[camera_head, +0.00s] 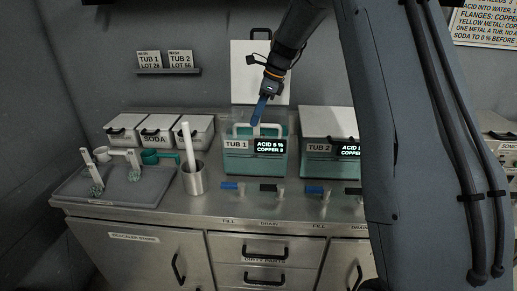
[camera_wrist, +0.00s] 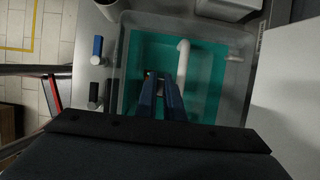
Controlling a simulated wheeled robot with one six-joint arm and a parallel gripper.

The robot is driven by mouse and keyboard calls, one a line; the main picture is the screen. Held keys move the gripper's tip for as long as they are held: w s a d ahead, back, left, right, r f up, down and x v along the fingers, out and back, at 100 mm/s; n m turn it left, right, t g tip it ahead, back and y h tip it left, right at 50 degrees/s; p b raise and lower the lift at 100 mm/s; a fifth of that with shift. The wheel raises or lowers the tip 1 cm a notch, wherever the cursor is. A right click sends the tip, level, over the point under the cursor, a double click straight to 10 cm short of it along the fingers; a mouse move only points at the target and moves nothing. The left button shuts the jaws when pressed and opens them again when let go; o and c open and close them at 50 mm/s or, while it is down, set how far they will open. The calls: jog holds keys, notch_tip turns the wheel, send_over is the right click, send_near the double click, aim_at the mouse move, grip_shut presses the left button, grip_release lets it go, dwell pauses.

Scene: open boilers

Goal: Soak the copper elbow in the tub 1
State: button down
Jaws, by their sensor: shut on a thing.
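Tub 1 (camera_head: 238,163) is a clear tub with teal liquid, standing on the steel counter with its white lid (camera_head: 248,58) raised behind it. Its display gives acid 5 %; the copper digit is too small to read surely. My gripper (camera_head: 259,113) points down at the tub's opening, its blue fingers close together. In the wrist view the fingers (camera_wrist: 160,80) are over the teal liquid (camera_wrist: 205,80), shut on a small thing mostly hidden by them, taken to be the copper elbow. I cannot tell whether it touches the liquid. A white bent pipe (camera_wrist: 183,62) is beside the fingers.
Tub 2 (camera_head: 312,160), with its lid down, stands right of tub 1, partly behind my arm. Blue and black valve handles (camera_head: 229,186) line the counter front. A steel pot (camera_head: 193,181) with a white rod, a soda bin (camera_head: 160,128) and a grey tray (camera_head: 120,195) are left.

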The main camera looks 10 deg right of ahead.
jog(key=shift+r+p, duration=3.35)
jog(key=shift+r, duration=1.65)
